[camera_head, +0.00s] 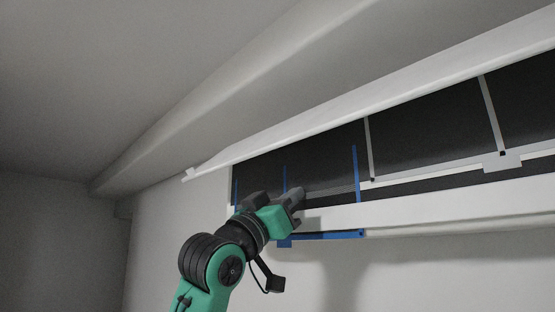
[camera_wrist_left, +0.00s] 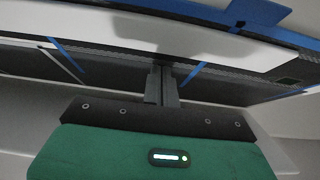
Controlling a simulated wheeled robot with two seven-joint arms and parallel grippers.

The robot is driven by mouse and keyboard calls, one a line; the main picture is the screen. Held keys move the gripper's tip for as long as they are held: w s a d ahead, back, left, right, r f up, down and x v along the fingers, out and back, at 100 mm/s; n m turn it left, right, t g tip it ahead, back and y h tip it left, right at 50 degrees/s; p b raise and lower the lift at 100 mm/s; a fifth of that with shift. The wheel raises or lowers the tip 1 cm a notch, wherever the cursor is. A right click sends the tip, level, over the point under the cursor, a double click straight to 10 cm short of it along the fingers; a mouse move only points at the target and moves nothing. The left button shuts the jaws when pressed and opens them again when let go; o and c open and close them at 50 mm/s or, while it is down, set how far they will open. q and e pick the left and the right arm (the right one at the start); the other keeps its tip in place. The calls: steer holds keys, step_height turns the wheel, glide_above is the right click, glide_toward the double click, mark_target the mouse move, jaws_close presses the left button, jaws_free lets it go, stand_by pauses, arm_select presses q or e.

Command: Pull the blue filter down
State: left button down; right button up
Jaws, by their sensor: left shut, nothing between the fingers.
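The blue filter shows as blue frame strips at the left end of the ventilator row, with an upright strip (camera_head: 356,172) and a lower edge (camera_head: 335,235) below the white rail. A small blue tab sits at the lower edge's left part. My left gripper (camera_head: 299,195) is shut and empty, in front of the filter's dark face near the rail, and hides part of it. In the left wrist view, the closed fingers (camera_wrist_left: 161,86) point toward the dark panel between two blue strips. The blue edge (camera_wrist_left: 257,12) shows at the top right. I cannot tell whether the fingers touch it.
A white rail (camera_head: 450,212) runs along the bottom of the row. A white flap (camera_head: 400,97) slopes out above it. Other dark panels with grey frames (camera_head: 487,115) continue to the right. The wall below the rail is clear.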

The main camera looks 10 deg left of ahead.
arm_select(q)
steer(key=shift+w+f+b, duration=0.1)
steer(key=shift+f+b, duration=0.55)
steer(key=shift+f, duration=0.45)
steer(key=shift+s+a, duration=0.1)
steer(key=shift+s, duration=0.15)
steer(key=shift+s+a+r, duration=0.1)
steer(key=shift+s+a, duration=0.05)
steer(key=shift+s, duration=0.1)
steer(key=shift+b, duration=0.35)
steer(key=shift+s+a+f+b, duration=0.3)
steer(key=shift+f+b, duration=0.1)
steer(key=shift+f, duration=0.1)
steer(key=shift+b+v, duration=0.75)
steer(key=shift+v, duration=0.4)
steer(key=shift+s, duration=0.1)
